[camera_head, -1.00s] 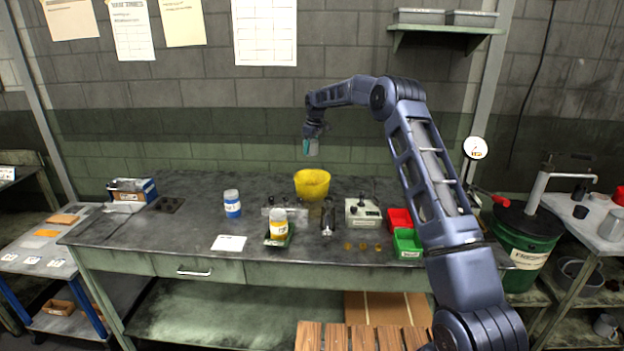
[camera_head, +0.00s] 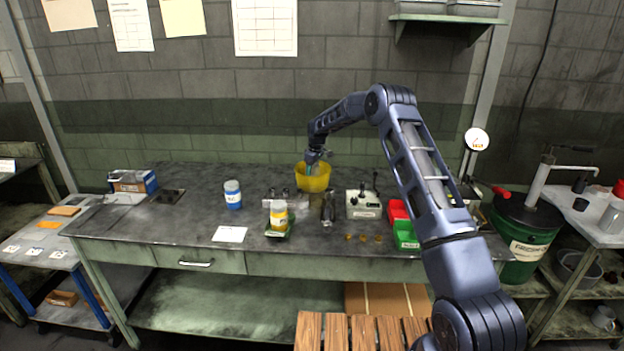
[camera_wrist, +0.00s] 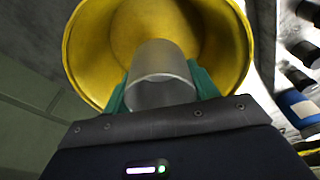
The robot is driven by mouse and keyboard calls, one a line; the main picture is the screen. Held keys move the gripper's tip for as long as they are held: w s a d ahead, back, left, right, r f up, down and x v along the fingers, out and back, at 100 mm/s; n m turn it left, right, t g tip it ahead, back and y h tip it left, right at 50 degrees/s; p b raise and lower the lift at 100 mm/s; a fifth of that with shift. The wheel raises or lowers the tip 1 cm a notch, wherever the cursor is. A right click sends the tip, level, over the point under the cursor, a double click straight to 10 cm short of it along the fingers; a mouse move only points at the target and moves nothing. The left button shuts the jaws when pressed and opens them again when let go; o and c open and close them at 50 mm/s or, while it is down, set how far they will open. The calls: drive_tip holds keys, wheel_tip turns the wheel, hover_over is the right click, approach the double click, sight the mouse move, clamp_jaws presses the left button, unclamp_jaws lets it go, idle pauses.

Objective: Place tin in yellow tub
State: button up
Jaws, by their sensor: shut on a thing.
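The yellow tub (camera_head: 314,181) stands on the workbench toward the back, right of its middle. In the wrist view its yellow inner wall (camera_wrist: 95,50) surrounds the far side of the tin. The grey metal tin (camera_wrist: 163,60) sits between the green fingers of my gripper (camera_wrist: 160,92). My gripper (camera_head: 313,166) is shut on the tin, with its fingers at the tub's mouth. In the head view the tin is hidden by the tub and gripper. I cannot tell whether the tin touches the tub's bottom.
On the bench (camera_head: 190,222) stand a blue jar (camera_head: 233,195), a yellow-labelled jar (camera_head: 278,214), a grey control box (camera_head: 363,204), and red (camera_head: 398,213) and green (camera_head: 405,236) bins. The bench's left middle is mostly clear.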

drive_tip(key=shift+f, duration=2.1)
drive_tip(key=shift+f, duration=0.15)
drive_tip(key=o, duration=1)
